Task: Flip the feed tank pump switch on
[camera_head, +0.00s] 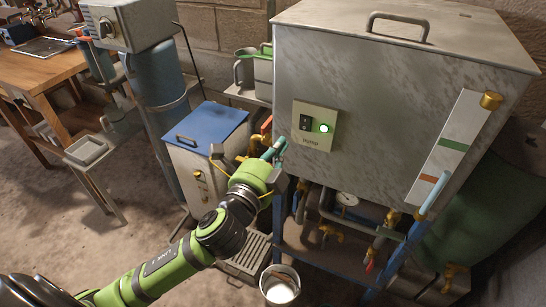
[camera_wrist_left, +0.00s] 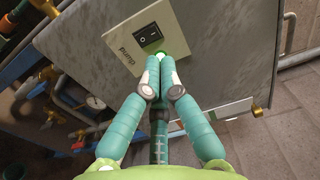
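The pump switch (camera_head: 305,122) is a black rocker on a cream plate labelled "pump", fixed to the front of the large grey metal tank (camera_head: 400,85). A green lamp (camera_head: 324,128) beside it glows. In the left wrist view the switch (camera_wrist_left: 149,36) shows white marks; I cannot tell surely which side is pressed. My left gripper (camera_head: 279,147) is at the tank front, left of and below the plate. In the left wrist view my left gripper (camera_wrist_left: 160,61) has its teal fingertips together, empty, in front of the lamp and partly hiding it. My right gripper is not in view.
Pipes, brass valves and a gauge (camera_head: 346,199) sit under the tank on a blue frame (camera_head: 290,237). A blue-topped box (camera_head: 211,123) stands left of my arm. A white bucket (camera_head: 279,285) is on the floor. A wooden bench (camera_head: 40,72) is at the far left.

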